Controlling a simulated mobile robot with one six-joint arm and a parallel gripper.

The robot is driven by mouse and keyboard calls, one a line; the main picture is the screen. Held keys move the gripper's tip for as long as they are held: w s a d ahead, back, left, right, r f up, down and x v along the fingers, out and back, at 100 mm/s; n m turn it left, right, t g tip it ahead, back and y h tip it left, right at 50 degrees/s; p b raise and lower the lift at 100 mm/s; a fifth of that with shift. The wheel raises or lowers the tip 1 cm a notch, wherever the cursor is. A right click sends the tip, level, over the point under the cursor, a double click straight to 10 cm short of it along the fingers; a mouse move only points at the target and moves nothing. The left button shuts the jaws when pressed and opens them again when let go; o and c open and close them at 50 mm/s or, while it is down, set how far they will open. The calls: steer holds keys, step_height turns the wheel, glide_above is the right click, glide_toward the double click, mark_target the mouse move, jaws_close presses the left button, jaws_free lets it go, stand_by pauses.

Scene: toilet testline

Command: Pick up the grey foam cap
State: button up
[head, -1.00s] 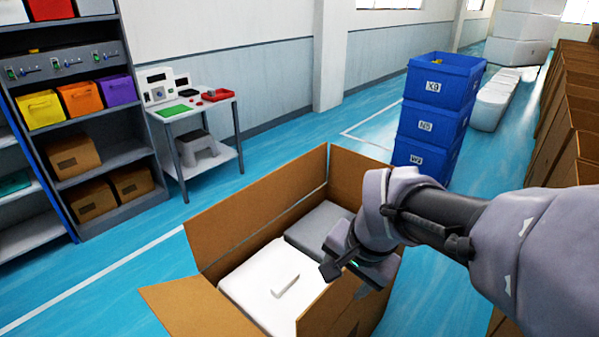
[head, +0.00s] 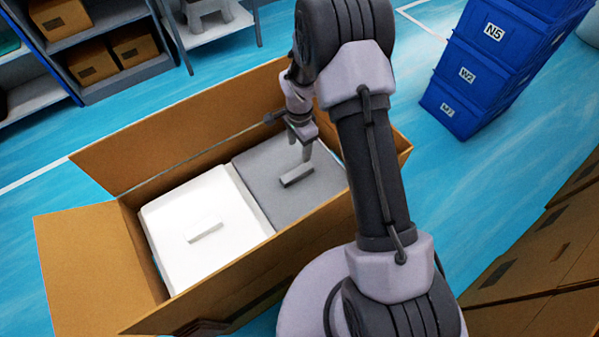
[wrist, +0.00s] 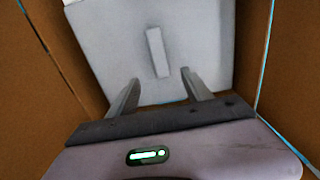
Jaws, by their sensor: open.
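The grey foam cap (head: 262,188) lies in the right half of an open cardboard box, a flat grey square with a small raised bar handle (head: 297,176) on top. In the wrist view the cap (wrist: 200,50) and its handle (wrist: 157,52) lie ahead of the fingers. My gripper (head: 306,155) points down over the cap, close to the handle. In the wrist view my gripper (wrist: 157,84) is open, its two fingers apart with nothing between them. My arm hides part of the box's right side.
A white foam cap (head: 190,205) with its own bar handle lies beside the grey one in the cardboard box (head: 170,150). The box walls stand close around. Blue stacked crates (head: 490,65) stand at the right, shelves (head: 120,75) at the back left.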

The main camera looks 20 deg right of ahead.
steer(key=b, duration=0.2)
glide_above(297, 172)
steer(key=f, duration=0.8)
steer(key=shift+w+d+f, duration=0.1)
steer(key=shift+w+d, duration=0.1)
steer(key=shift+d, duration=0.15)
steer(key=f, duration=0.1)
steer(key=f+b, duration=0.1)
steer(key=f, duration=0.1)
steer(key=f+b, duration=0.1)
steer(key=f, duration=0.1)
steer(key=shift+s+a+f, duration=0.15)
steer(key=shift+a+f, duration=0.05)
steer(key=shift+a, duration=0.2)
steer(key=shift+r, duration=0.15)
steer(key=shift+c, duration=0.7)
jaws_close()
